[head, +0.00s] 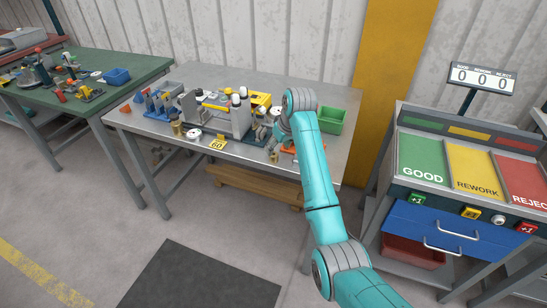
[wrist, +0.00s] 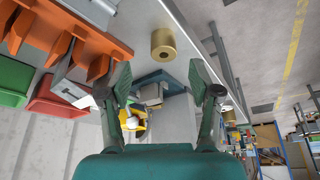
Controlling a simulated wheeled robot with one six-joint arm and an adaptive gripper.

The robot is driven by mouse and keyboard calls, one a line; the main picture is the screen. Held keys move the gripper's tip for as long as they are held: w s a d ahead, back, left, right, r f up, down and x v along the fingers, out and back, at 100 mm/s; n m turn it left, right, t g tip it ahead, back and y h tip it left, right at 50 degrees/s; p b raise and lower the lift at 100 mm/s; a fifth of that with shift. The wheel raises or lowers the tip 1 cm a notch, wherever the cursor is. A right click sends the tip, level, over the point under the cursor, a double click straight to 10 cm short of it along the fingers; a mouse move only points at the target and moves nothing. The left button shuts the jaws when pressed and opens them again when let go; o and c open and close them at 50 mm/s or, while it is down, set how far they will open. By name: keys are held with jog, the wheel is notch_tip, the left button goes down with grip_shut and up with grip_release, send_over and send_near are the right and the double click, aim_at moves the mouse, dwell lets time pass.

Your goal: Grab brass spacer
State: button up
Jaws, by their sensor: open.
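The brass spacer (wrist: 163,43) is a short golden cylinder with a dark hole in its end. It stands on the grey metal bench top near a long edge in the wrist view. My gripper (wrist: 158,76) is open, with its two dark fingers spread wide to either side. The spacer shows beyond the fingertips, roughly between their lines, and nothing is held.
The metal bench (head: 232,82) carries a crowded grey and yellow fixture (head: 240,112), blue holders (head: 160,103) and a green bin (head: 331,118). An orange rack (wrist: 75,42) stands left of the spacer in the wrist view. A sorting station (head: 470,178) stands right.

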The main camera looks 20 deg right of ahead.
aim_at(274, 154)
jog(key=shift+a+x, duration=0.2)
jog(key=shift+x, duration=2.6)
jog(key=shift+s, duration=0.1)
grip_shut()
